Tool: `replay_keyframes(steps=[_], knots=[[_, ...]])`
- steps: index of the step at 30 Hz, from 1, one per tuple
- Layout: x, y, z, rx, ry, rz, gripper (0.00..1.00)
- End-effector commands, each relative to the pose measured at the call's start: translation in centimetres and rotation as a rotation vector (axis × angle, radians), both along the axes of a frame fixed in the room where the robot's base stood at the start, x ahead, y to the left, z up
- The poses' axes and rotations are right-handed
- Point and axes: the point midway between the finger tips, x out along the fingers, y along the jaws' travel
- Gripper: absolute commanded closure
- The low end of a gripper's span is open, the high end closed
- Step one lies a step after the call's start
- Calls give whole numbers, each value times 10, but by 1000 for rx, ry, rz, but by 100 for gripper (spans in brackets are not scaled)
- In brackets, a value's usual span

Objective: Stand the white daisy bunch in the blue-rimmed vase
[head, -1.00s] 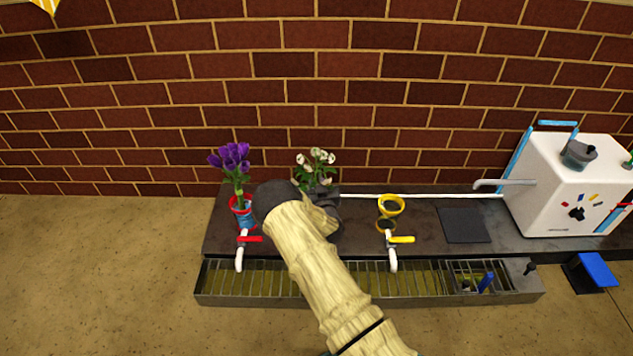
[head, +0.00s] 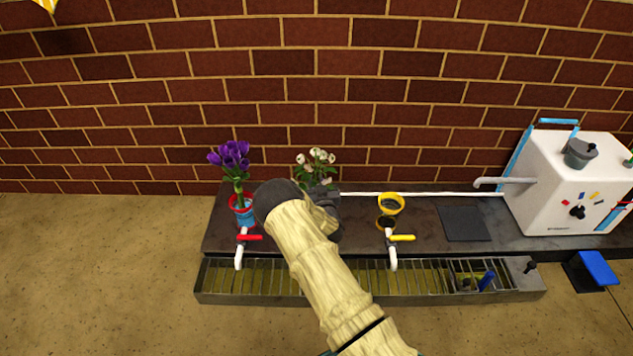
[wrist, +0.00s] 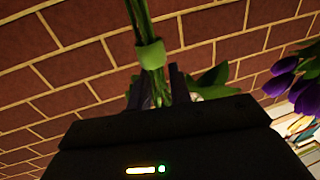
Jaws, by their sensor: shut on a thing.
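The white daisy bunch (head: 316,163) shows its white heads and some leaves above my gripper in the head view. In the wrist view its green stems (wrist: 142,25) rise with a green band (wrist: 151,55) around them. My gripper (wrist: 158,92) is shut on the stems just below that band. In the head view my arm hides the fingers and the lower stems. No blue-rimmed vase shows in either view; the spot in front of the daisies is covered by my arm, so I cannot tell whether a vase stands there.
A red-rimmed vase (head: 241,203) holding purple tulips (head: 231,158) stands left of my arm. An empty-looking yellow-rimmed vase (head: 391,204) stands to the right. Red (head: 250,238) and yellow (head: 402,238) taps are in front, above a grated trough (head: 420,280). A white machine (head: 570,185) stands far right.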

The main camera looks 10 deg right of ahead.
Motion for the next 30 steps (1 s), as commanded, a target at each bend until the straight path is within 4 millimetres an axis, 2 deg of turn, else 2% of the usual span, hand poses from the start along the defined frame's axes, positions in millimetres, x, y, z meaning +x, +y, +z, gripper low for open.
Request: replay_keyframes(steps=[2,3,6,15,19,23,30], knots=[[0,0,0,0,0,0,100],[0,0,0,0,0,0,72],[0,0,0,0,0,0,54],[-1,0,-1,0,3,0,54],[-9,0,1,0,3,-1,54],[-26,-1,2,0,6,-2,54],[-73,-1,3,-1,6,-2,54]])
